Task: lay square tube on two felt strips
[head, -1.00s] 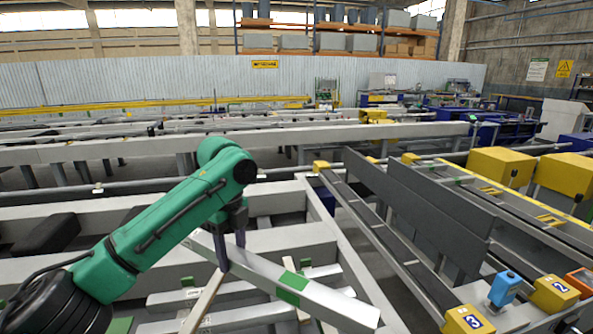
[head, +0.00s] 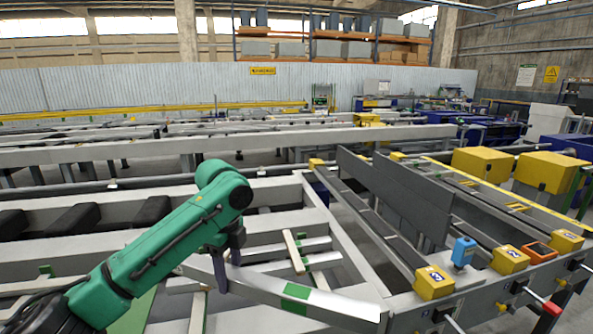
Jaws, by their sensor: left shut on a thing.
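The square tube (head: 255,283) is long and pale grey, with a green band (head: 296,293) around it. It runs from left of centre to the lower right in the head view. My left gripper (head: 226,272) is shut on the tube near its left end. Two pale beige strips, which look like the felt strips, lie across the rails. The right strip (head: 293,251) shows just beyond the tube. The left strip (head: 198,312) shows on the near side, partly hidden by my arm and the tube. I cannot tell whether the tube touches either. My right gripper is out of view.
Grey rails and beams (head: 285,222) form the open frame around the tube. Dark upright plates (head: 400,200) stand to the right. Yellow numbered blocks (head: 434,283), a blue device (head: 464,252) and an orange one (head: 538,251) sit at the front right. Dark pads (head: 73,222) lie at left.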

